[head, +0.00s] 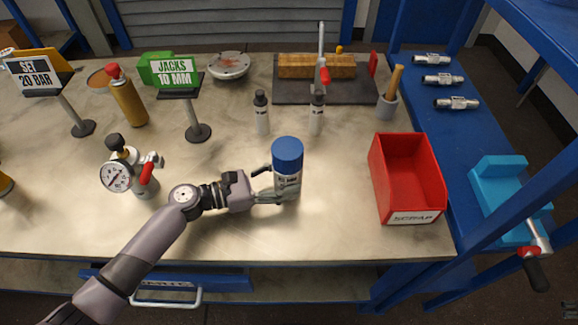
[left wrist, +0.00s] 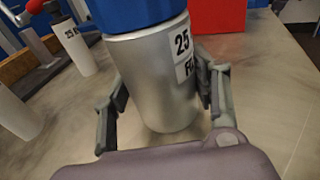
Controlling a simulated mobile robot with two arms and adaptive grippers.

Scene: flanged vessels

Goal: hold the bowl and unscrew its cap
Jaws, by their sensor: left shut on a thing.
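The silver bowl (head: 288,181) stands upright on the bench, with a blue cap (head: 287,154) on its top. In the left wrist view the bowl (left wrist: 150,85) fills the middle, with a dark-on-white label on its side, and the cap (left wrist: 135,12) is cut off by the top edge. My left gripper (head: 279,196) reaches in from the left and is shut on the lower part of the bowl, one finger on each side. My right gripper is not in view.
A red scrap bin (head: 408,180) stands to the right of the bowl. Two slim grey bottles (head: 262,113) (head: 316,115) stand behind it. A pressure gauge assembly (head: 118,176) is at the left. The bench front around the bowl is clear.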

